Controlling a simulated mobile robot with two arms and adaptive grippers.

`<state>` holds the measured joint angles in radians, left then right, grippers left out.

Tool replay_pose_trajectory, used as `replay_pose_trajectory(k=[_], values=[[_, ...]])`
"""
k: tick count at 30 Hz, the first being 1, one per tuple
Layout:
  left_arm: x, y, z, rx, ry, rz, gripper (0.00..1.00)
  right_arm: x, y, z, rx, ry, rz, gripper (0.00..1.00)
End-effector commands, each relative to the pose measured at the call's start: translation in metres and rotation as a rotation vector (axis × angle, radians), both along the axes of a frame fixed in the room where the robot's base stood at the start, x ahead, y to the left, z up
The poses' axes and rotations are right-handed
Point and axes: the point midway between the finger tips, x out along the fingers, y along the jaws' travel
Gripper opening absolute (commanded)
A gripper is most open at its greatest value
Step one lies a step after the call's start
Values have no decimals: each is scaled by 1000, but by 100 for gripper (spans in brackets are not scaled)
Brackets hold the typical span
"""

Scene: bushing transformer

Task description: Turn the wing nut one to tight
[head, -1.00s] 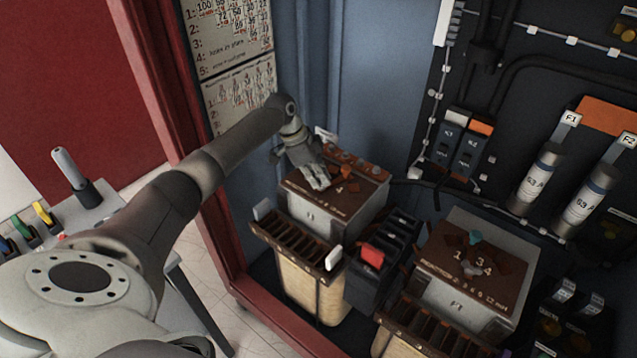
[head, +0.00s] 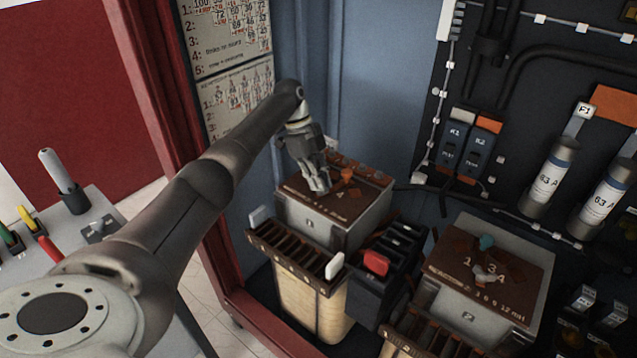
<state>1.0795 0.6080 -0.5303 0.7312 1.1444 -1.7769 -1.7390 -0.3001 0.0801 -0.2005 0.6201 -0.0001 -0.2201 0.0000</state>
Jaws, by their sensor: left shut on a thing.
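The left box (head: 312,228) has a brown top plate and a mark on its front that looks like a 1. My left gripper (head: 319,187) points down onto this plate, its fingers closed low over it. They hide what they hold, which by its place is wing nut one. An orange pointer knob (head: 347,174) stands just right of the fingers. A second box (head: 468,317) at the right carries a teal knob (head: 487,242) and a small grey wing nut (head: 485,277). My right gripper is not in view.
A dark block with a red switch (head: 376,262) stands between the boxes. Brown slotted strips (head: 293,258) run along the box fronts. The red cabinet frame (head: 208,220) is close under my left arm. Fuses (head: 548,180) stand at the right.

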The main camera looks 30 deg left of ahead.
Motion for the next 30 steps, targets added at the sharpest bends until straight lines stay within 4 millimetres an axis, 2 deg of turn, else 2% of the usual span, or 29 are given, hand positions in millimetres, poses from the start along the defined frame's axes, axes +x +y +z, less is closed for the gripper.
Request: replay_pose_trajectory(k=[1,13,14,18,30], values=[[-3,-2,-7,1,15,-9,0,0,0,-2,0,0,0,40],[-4,-2,-7,2,16,-16,0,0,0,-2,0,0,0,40],[-4,-2,-7,1,16,-16,11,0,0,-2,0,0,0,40],[-3,-2,-6,1,14,-15,29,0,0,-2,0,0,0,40],[-1,1,2,1,6,-11,29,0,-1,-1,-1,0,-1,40]])
